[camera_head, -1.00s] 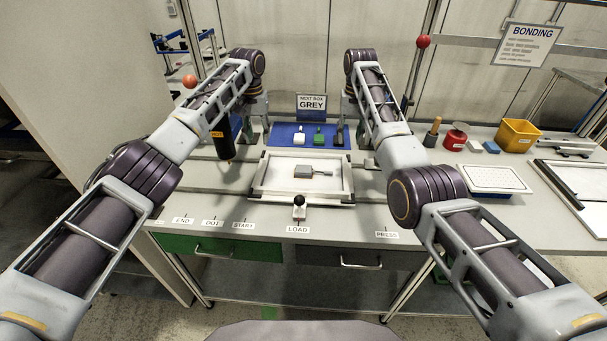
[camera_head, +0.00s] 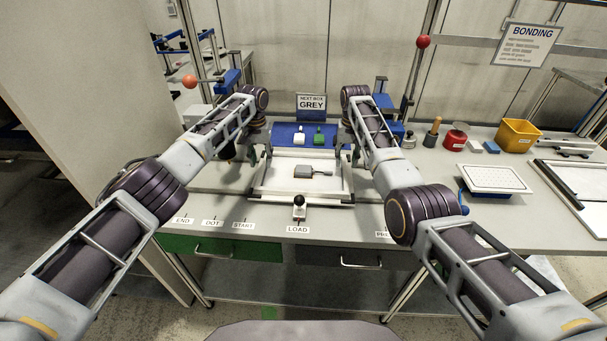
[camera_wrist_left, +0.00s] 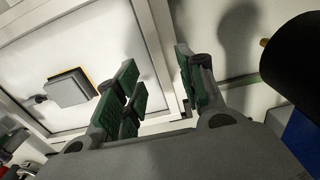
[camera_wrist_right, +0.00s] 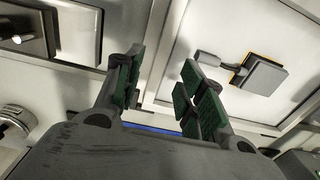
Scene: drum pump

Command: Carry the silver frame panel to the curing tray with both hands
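The silver frame panel (camera_head: 283,185) lies flat on the bench in the middle of the head view, with a white face and a grey block with a handle (camera_head: 310,171) on it. My left gripper (camera_head: 252,160) is at its left side and my right gripper (camera_head: 352,158) at its right side. In the left wrist view the fingers (camera_wrist_left: 157,65) are apart, with the panel's rim (camera_wrist_left: 153,38) between them. In the right wrist view the fingers (camera_wrist_right: 160,62) are also apart, near the rim (camera_wrist_right: 157,45). No tray is labelled as the curing tray.
A white perforated plate (camera_head: 493,179) stands to the right, and a pale framed tray (camera_head: 585,192) lies at the right edge. A black-knobbed clamp (camera_head: 299,203) stands at the panel's front. A blue holder (camera_head: 285,129) is behind it. A dark cylinder (camera_wrist_left: 292,62) is close beside my left gripper.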

